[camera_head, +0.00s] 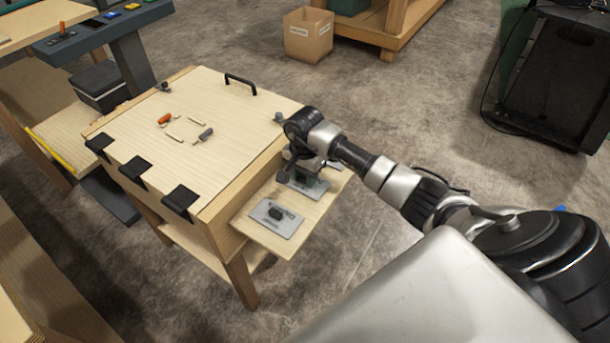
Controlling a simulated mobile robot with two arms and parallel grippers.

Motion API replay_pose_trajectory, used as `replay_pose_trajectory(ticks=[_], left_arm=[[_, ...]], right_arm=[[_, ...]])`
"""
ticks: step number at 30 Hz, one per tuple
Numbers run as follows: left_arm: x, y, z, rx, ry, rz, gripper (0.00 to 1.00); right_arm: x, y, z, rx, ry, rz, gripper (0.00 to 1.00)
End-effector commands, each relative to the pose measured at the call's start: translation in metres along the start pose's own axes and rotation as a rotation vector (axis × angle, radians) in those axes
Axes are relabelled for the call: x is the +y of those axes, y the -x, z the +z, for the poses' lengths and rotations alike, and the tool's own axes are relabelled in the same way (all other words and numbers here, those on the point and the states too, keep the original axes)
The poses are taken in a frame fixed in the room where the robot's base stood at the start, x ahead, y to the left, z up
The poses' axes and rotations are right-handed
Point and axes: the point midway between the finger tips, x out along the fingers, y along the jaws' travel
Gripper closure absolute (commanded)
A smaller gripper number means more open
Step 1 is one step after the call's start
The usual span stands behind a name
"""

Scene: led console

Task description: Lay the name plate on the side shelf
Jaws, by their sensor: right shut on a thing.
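The side shelf (299,238) is a light wooden board on the right side of the wooden console. My right gripper (299,178) is low over the shelf's middle, shut on a grey plate (318,187), which I take to be the name plate. The gripper hides much of this plate, and I cannot tell whether it touches the shelf. Another grey plate (276,217), with a dark knob and small lettering, lies flat on the shelf's near part. A further pale piece (333,164) partly shows at the far end. My left gripper is not in view.
A cardboard box (308,35) stands on the floor behind. A control bench (100,28) is at upper left. Floor right of the shelf is clear.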

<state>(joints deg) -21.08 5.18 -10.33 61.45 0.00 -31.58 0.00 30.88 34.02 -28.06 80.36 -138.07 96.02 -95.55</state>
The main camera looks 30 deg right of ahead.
Motion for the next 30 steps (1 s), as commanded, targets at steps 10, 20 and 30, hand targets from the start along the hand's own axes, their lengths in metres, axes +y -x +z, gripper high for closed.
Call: replay_pose_trajectory(ticks=[10, 20, 30], left_arm=[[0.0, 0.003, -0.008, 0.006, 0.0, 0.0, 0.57], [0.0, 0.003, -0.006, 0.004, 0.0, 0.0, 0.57], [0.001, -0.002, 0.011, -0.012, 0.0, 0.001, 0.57]], right_arm=[[0.0, -0.002, 0.0, 0.0, -0.001, 0.0, 0.59], [0.0, -0.002, 0.0, 0.0, 0.0, 0.0, 0.39], [0.0, 0.03, -0.002, 0.005, 0.0, -0.003, 0.39]])
